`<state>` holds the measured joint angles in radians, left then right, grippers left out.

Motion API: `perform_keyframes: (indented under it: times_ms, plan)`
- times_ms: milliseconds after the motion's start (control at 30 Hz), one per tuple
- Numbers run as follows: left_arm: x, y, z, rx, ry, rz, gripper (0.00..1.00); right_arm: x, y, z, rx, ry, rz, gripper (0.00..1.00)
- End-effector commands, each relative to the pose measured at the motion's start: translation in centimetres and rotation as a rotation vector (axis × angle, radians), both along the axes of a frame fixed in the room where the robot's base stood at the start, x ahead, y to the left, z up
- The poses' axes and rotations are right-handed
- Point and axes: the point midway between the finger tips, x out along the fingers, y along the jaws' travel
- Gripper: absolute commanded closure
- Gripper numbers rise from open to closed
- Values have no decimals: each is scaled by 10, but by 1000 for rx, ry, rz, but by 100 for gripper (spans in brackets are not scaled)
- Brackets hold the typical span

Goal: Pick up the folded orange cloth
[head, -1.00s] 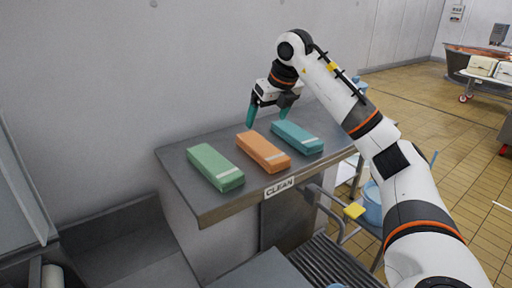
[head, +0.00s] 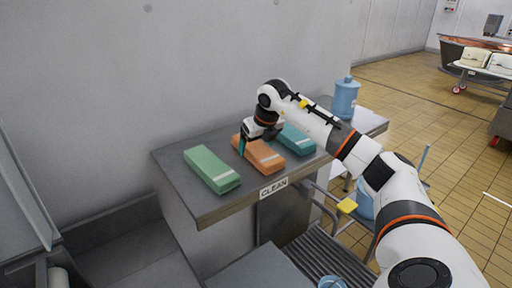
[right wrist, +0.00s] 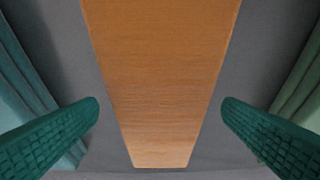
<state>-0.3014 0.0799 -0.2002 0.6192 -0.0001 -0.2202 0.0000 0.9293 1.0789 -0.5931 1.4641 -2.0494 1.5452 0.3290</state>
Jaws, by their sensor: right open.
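The folded orange cloth (head: 262,156) lies on the grey metal shelf, between a green cloth (head: 212,169) and a teal cloth (head: 297,139). A pale band crosses its near end. My right gripper (head: 255,146) is low over its far part, which the gripper partly hides. In the right wrist view the orange cloth (right wrist: 164,80) runs between the two teal fingers of my right gripper (right wrist: 160,118). The fingers are open, with a gap on each side of the cloth. My left gripper is out of view.
The shelf (head: 195,207) carries a "CLEAN" label (head: 273,188) on its front edge and stands against a grey wall. A blue jug (head: 346,98) stands at its far right. The neighbouring cloths lie close on both sides.

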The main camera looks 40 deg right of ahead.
Motion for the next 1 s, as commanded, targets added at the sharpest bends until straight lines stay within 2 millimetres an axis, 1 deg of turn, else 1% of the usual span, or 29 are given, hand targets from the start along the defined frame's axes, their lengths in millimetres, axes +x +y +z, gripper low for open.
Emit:
perform_keyframes:
  times_ms: [233, 567, 867, 1000]
  plan:
    - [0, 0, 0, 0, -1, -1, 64, 1, 0, -2, 0, -1, 0, 11]
    - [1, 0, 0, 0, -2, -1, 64, 1, 0, -2, 0, -1, 0, 65]
    - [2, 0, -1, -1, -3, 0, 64, 1, 0, 1, 0, -3, -1, 66]
    - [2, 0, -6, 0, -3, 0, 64, 2, -1, 13, 0, -7, -1, 66]
